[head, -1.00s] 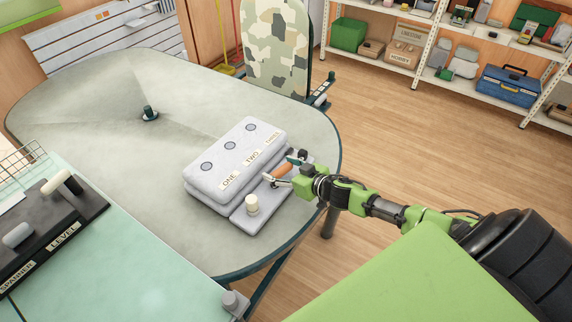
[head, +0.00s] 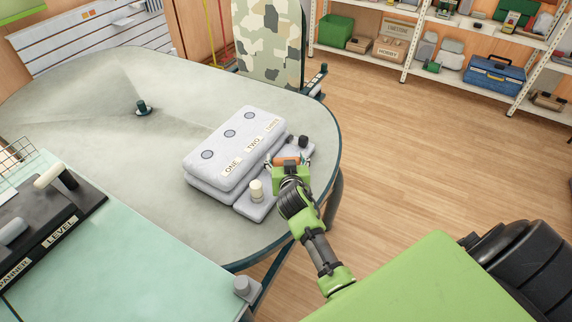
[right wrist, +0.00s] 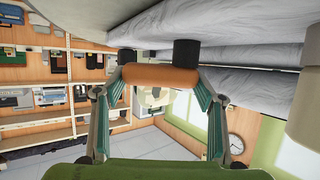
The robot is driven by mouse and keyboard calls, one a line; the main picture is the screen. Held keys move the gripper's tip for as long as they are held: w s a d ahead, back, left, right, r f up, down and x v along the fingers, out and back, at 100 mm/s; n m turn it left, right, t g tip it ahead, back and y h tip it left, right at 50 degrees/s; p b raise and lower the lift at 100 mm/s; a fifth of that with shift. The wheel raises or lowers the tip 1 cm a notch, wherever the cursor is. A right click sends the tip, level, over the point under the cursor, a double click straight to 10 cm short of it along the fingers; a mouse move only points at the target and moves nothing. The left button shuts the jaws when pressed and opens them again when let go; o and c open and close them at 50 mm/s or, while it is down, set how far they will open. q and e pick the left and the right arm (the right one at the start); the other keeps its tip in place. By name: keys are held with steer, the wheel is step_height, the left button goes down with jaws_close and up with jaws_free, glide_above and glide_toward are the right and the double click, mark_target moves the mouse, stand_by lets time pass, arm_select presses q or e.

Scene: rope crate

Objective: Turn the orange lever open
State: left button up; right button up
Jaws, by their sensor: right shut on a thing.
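The orange lever (head: 288,160) sits on the low front ledge of a grey box (head: 212,184) marked ONE, TWO and THREE, on the round-ended table. My right gripper (head: 289,164) is shut on the lever from the near side and partly covers it in the head view. In the right wrist view the orange lever (right wrist: 160,76) lies crosswise between the two fingers (right wrist: 160,88), beside a dark round post (right wrist: 186,53). My left gripper is not in view.
A cream knob (head: 256,190) stands on the ledge left of my right gripper, and a black knob (head: 303,142) just right of it. A dark rack (head: 50,215) marked LEVEL lies at the left. The table's left part is mostly clear.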

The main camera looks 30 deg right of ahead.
steer(key=shift+m+h+b, duration=0.3)
steer(key=shift+h+b, duration=0.05)
steer(key=shift+h, duration=0.05)
steer(key=shift+r, duration=0.1)
steer(key=o, duration=1.6)
steer(key=shift+r, duration=0.1)
step_height(320, 180, up, 10)
steer(key=shift+f, duration=0.1)
steer(key=shift+s, duration=0.1)
